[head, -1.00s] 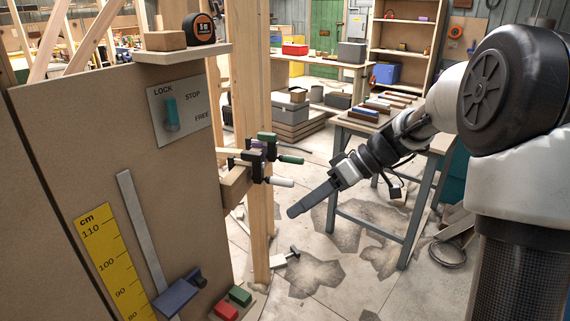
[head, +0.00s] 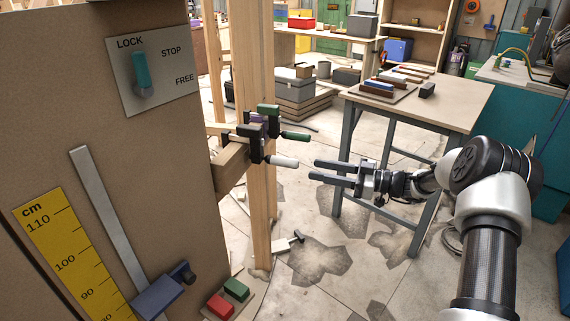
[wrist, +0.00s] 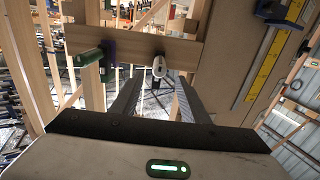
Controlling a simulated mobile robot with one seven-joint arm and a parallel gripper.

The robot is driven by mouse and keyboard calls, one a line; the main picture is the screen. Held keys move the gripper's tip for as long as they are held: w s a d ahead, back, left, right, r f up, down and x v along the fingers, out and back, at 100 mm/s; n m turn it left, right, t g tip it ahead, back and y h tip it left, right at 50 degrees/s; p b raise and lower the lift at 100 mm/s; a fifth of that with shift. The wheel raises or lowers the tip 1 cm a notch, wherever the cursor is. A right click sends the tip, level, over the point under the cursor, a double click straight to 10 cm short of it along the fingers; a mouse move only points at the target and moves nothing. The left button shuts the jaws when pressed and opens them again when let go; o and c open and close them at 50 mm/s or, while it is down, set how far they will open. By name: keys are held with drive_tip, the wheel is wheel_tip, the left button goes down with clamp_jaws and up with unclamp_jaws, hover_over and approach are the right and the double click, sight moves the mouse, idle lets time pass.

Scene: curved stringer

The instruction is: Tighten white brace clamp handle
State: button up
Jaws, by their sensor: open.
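The white brace clamp handle (head: 283,161) sticks out to the right from a dark clamp (head: 257,143) on a wooden brace (head: 232,166) by an upright post. A green-handled clamp (head: 295,136) sits just behind it. My gripper (head: 316,172) is open and empty, a short gap to the right of the white handle, with its fingers pointing at it. In the wrist view the white handle (wrist: 159,66) is seen end-on, beyond and between my two fingertips (wrist: 158,84). The green handle (wrist: 89,57) is to its left there, outside the fingers.
A board with a LOCK/STOP/FREE switch (head: 141,75) and a yellow ruler (head: 70,265) stands at left. A grey-legged worktable (head: 440,101) is behind my arm. Red (head: 219,305) and green (head: 236,289) blocks sit low.

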sight(285, 163)
drive_tip(key=x, duration=1.1)
drive_tip(key=shift+w+a, duration=0.2)
drive_tip(key=shift+a, duration=0.05)
clamp_jaws()
